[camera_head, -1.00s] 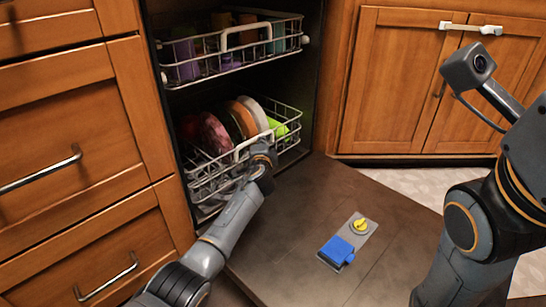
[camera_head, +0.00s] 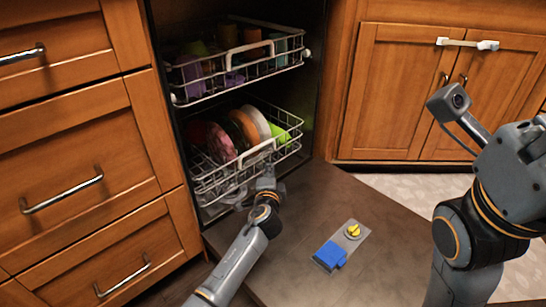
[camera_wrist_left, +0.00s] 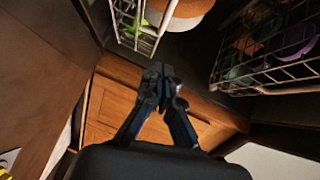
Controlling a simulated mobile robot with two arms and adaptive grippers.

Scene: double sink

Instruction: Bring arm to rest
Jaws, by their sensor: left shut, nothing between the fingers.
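My left gripper (camera_head: 267,174) is at the front edge of the lower dish rack (camera_head: 225,182), above the open dishwasher door (camera_head: 310,200). In the left wrist view its two dark fingers (camera_wrist_left: 158,76) are together with nothing between them. I cannot tell whether the fingers touch the rack. My right arm (camera_head: 465,225) is folded up at the right, and its gripper is out of the picture.
The lower rack holds several plates (camera_head: 240,128) and a green item (camera_head: 280,133). The upper rack (camera_head: 240,75) holds cups. A blue and yellow detergent compartment (camera_head: 340,246) is on the door. Wooden drawers (camera_head: 75,150) stand left, cabinet doors (camera_head: 395,95) right.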

